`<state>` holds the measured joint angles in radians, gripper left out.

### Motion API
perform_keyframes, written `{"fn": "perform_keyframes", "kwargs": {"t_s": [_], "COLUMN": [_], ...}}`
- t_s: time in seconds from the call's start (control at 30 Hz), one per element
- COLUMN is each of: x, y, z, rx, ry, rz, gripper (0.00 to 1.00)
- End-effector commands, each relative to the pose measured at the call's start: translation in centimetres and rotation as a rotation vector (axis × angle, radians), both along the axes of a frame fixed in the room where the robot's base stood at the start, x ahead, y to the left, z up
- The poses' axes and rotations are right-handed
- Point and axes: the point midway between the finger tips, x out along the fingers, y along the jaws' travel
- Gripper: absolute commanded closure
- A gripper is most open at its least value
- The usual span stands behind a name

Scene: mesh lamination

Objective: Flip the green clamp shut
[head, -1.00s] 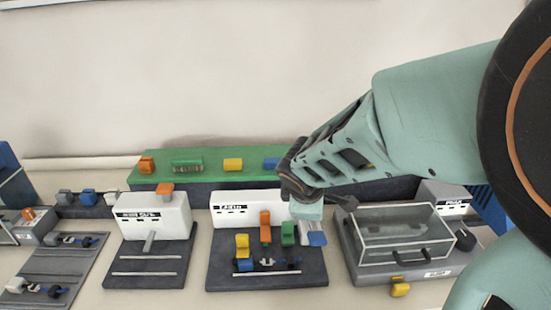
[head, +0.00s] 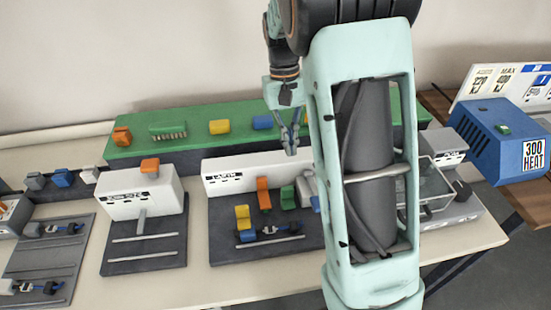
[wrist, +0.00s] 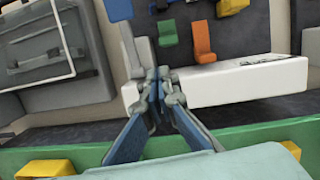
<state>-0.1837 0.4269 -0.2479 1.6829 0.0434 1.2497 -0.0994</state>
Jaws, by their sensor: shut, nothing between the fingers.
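The green clamp (head: 288,196) stands on the dark base of the white-backed station, right of an orange clamp (head: 263,192) and a yellow one (head: 243,218). It also shows in the wrist view (wrist: 167,33), left of the orange clamp. I cannot tell its exact angle. My gripper (head: 291,151) points down over the white back block (head: 230,179), above and behind the green clamp and apart from it. In the wrist view my gripper (wrist: 160,76) has its fingers together with nothing between them. A grey lever with a blue end (wrist: 118,9) lies beside the green clamp.
A clear-lidded box (head: 430,195) stands right of the station, partly behind my arm. A green rail (head: 190,143) with small coloured parts runs behind. A second white station (head: 120,204) stands left, and a blue heater (head: 500,143) far right. Bare table (head: 195,285) lies in front.

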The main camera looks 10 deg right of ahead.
Motion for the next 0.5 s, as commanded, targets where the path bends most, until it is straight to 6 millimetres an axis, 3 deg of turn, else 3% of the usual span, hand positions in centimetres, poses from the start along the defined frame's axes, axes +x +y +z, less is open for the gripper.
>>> {"fn": "perform_keyframes", "kwargs": {"t_s": [0.5], "x": [0.04], "y": [0.62], "z": [0.13], "rx": [0.045], "ry": [0.036], "rz": [-0.070], "gripper": [1.00]}}
